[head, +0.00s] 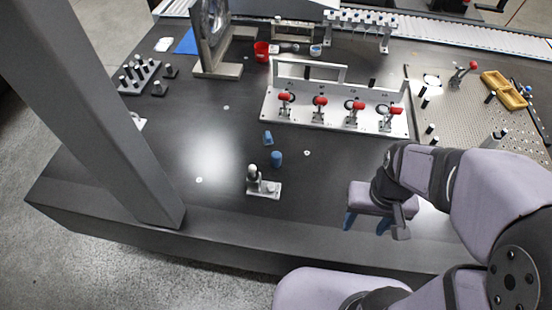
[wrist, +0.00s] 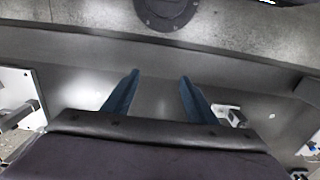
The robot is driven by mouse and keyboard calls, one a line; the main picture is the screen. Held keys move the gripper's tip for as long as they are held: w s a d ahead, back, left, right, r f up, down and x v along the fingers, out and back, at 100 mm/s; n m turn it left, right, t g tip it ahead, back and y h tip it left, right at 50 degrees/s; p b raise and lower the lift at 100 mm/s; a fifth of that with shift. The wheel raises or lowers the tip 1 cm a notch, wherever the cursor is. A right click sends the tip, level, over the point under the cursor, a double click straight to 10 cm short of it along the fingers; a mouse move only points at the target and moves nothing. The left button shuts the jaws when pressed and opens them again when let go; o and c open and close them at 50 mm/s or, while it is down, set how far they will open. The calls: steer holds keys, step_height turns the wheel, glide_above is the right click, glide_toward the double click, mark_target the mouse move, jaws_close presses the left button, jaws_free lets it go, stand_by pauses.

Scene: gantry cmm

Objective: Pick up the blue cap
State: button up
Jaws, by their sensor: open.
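Two small blue pieces stand close together near the middle of the dark table in the head view: a smaller, tapered one (head: 267,138) and a rounder, cylinder-like one (head: 276,158) just in front of it. I cannot tell for sure which is the blue cap. My gripper (head: 366,223) is to their right, near the table's front edge, with its blue fingers pointing down. The fingers are apart and empty in the wrist view (wrist: 159,76).
A metal bracket with a ball-topped post (head: 263,188) stands just in front of the blue pieces. A white fixture with red-handled clamps (head: 338,115) lies behind them. A thick grey column (head: 110,110) rises at left. Bare table lies between my gripper and the blue pieces.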

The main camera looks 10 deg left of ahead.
steer(key=m+t+h+b, duration=0.2)
steer(key=m+t+b, duration=0.2)
steer(key=b, duration=1.8)
glide_above(275, 156)
steer(key=s, duration=0.2)
steer(key=f, duration=1.1)
steer(key=shift+a+f, duration=0.3)
steer(key=shift+f, duration=0.1)
steer(key=shift+a+m, duration=0.25)
steer(key=shift+m, duration=0.05)
steer(key=shift+x, duration=3.65)
steer(key=shift+w+d+r, duration=0.1)
steer(key=shift+r, duration=0.05)
